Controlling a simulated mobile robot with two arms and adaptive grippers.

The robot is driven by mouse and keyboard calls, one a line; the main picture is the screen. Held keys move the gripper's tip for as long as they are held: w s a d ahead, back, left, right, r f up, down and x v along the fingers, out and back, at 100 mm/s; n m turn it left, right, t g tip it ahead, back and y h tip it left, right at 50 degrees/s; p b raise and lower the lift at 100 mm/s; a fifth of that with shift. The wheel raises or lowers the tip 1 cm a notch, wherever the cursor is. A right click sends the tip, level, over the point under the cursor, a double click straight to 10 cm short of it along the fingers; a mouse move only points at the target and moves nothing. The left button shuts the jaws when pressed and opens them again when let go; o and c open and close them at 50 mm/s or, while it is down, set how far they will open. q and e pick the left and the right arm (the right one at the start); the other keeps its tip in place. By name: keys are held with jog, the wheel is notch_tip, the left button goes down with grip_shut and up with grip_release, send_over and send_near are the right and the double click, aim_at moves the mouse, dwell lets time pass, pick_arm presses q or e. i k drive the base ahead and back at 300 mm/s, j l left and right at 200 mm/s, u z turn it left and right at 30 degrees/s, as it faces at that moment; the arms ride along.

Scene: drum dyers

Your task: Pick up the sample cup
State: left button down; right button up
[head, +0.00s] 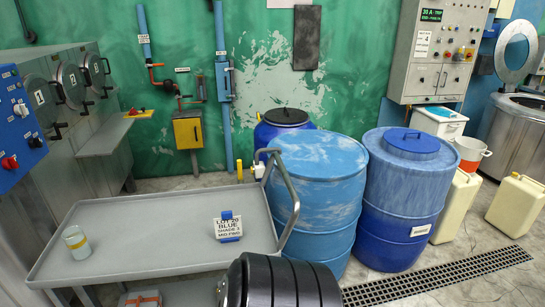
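Neither my left nor my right gripper is in view.
A blue holder with a lot card (229,226) stands right of centre on the cart. The cart's handle (284,190) rises at its right end. Blue drums (318,190) stand beyond it. Steel machines (85,110) are at left. The cart's middle is clear.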

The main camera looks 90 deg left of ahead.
aim_at(78, 243)
jog(key=l+u, duration=0.1)
jog(key=u, duration=4.15)
jog(key=i+l, duration=0.85)
jog(key=i+l+u, duration=0.1)
jog(key=u, duration=1.25)
